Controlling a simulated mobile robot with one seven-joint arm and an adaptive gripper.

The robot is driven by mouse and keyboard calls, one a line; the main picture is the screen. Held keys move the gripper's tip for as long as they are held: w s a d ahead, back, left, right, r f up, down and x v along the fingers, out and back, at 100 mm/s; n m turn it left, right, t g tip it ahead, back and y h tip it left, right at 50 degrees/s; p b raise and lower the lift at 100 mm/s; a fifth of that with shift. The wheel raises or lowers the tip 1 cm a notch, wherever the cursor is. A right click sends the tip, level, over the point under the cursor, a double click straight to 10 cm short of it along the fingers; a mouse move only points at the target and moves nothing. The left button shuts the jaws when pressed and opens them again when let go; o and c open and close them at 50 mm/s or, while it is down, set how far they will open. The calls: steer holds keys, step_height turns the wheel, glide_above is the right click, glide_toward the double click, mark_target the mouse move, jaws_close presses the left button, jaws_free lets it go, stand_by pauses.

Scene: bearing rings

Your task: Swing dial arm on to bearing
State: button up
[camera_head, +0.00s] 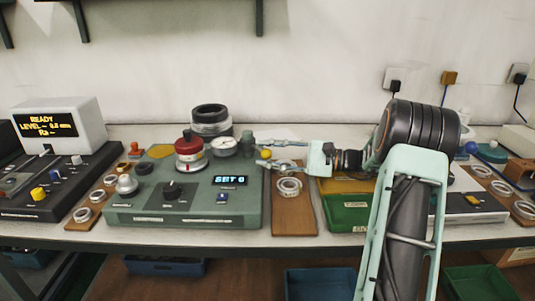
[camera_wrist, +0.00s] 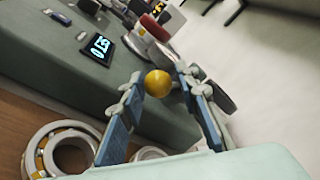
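The dial gauge (camera_head: 223,146) has a round white face and stands at the back of the green tester (camera_head: 150,208), beside a red-topped round fixture (camera_head: 188,150). I cannot tell whether a bearing sits under the red top. A yellow ball knob (camera_head: 265,154) is just right of the dial. My gripper (camera_head: 264,154) reaches in from the right with its fingers apart. In the wrist view the yellow ball (camera_wrist: 158,83) lies between the fingertips (camera_wrist: 160,80), with gaps showing at both sides. The red part (camera_wrist: 155,27) shows beyond it.
A wooden board (camera_head: 293,222) with bearing rings (camera_head: 289,187) lies right of the tester, below my gripper. A green bin (camera_head: 347,217) stands farther right. A black console (camera_head: 60,190) is at left.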

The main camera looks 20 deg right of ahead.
steer(key=v, duration=1.2)
steer(key=shift+w+a, duration=0.1)
